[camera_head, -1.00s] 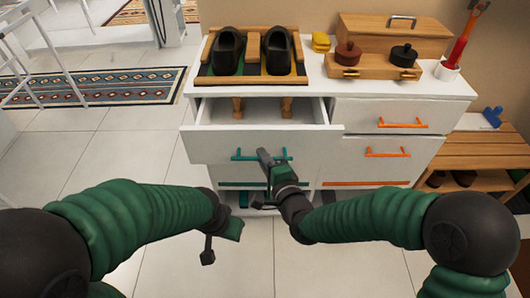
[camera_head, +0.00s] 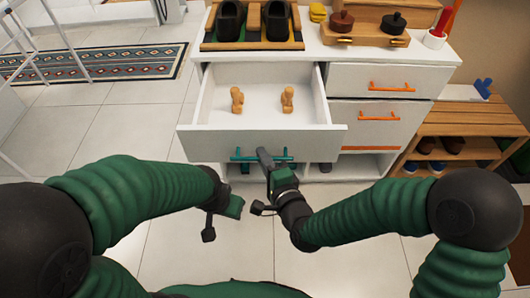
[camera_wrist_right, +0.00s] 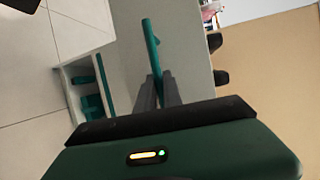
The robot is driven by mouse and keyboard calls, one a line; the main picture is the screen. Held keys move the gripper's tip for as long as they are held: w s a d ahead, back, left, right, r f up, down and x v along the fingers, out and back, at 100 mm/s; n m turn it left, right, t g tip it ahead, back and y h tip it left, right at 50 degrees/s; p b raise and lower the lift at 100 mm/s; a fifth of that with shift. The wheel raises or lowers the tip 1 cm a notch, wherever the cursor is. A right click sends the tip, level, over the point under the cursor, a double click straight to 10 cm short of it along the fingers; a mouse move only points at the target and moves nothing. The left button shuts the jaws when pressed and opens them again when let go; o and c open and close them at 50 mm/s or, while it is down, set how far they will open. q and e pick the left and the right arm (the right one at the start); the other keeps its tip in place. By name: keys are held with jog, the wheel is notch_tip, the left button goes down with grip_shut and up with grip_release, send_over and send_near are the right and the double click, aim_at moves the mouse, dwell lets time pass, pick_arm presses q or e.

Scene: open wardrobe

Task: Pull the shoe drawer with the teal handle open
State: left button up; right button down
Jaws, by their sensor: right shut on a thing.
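The top-left drawer (camera_head: 263,138) of the white cabinet is pulled well out, and its inside shows two wooden shoe-tree-like pieces (camera_head: 237,100) standing on its floor. Its teal bar handle (camera_head: 247,155) is on the front panel. My right gripper (camera_head: 267,160) is shut on the teal handle near its middle. In the right wrist view, the teal handle (camera_wrist_right: 152,45) runs between the dark fingers (camera_wrist_right: 157,92). My left gripper (camera_head: 222,222) hangs empty to the left of the right one, below the drawer front; its jaw opening is unclear.
Black shoes (camera_head: 229,20) rest on a tray on the cabinet top. Drawers with orange handles (camera_head: 391,87) at right are closed. A wooden shoe bench (camera_head: 465,120) stands at far right.

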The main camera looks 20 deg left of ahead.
pick_arm(q)
jog(key=shift+s, duration=0.2)
pick_arm(e)
jog(key=shift+s+a+f, duration=0.15)
jog(key=shift+s+a, duration=0.05)
jog(key=shift+s, duration=0.5)
jog(key=c, duration=1.8)
grip_release()
jog(key=shift+a, duration=0.1)
pick_arm(q)
jog(key=shift+a, duration=0.35)
pick_arm(e)
jog(key=shift+o, duration=0.2)
jog(key=shift+w, duration=0.1)
